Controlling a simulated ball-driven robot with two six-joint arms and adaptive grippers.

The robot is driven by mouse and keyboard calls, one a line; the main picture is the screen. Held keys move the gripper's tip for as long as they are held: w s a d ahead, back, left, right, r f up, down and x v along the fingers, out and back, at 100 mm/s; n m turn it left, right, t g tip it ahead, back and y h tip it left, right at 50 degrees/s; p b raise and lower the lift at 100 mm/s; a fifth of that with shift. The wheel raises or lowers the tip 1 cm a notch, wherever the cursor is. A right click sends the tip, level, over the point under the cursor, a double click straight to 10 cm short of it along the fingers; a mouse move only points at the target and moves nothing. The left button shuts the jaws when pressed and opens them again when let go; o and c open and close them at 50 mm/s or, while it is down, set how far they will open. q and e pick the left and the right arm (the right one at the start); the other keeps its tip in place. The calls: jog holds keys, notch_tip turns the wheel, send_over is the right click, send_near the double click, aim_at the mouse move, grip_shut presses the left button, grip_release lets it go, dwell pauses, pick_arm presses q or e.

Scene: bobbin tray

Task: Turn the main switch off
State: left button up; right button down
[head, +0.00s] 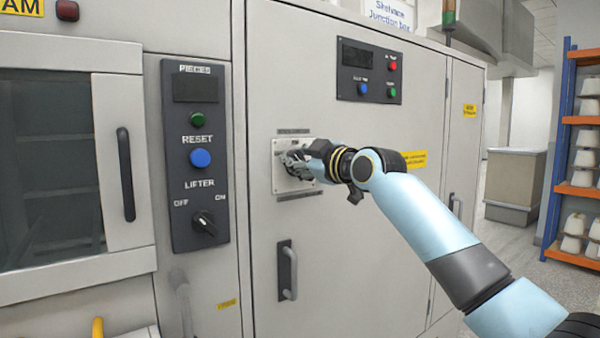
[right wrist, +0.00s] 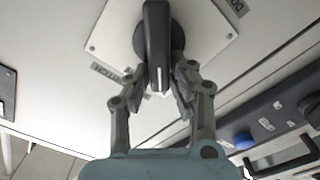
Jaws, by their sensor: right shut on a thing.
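The main switch has a pale square plate (head: 279,181) on the grey cabinet door, with label strips above and below it. In the right wrist view, its black handle (right wrist: 156,40) stands out from a round black base on the white plate (right wrist: 105,38). My right gripper (head: 294,163) is at the plate and hides most of the switch in the head view. In the right wrist view, its two fingers (right wrist: 160,88) are closed on the handle, one on each side. The handle runs along the gripper's length in that view. My left gripper is not in view.
A dark panel (head: 183,110) with a green button, a blue button and a lifter knob (head: 203,223) is to the left. A smaller button panel (head: 369,73) is above right. A door handle (head: 288,270) is below the switch. Shelves (head: 575,190) stand far right.

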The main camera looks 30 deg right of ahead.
jog(key=n+b, duration=0.2)
jog(key=n, duration=0.1)
jog(key=f+n+b, duration=0.1)
jog(key=shift+a+f+n, duration=0.1)
jog(key=shift+a+n, duration=0.2)
jog(key=shift+a+f+n+b, duration=0.1)
jog(key=shift+f+n+b, duration=0.15)
jog(key=shift+n+b, duration=0.75)
jog(key=shift+a+f+n+b, duration=0.15)
jog(key=shift+n+b, duration=0.3)
jog(key=shift+n, duration=1.05)
jog(key=shift+d+f, duration=0.1)
jog(key=c, duration=1.2)
grip_release()
jog(key=shift+s, duration=0.15)
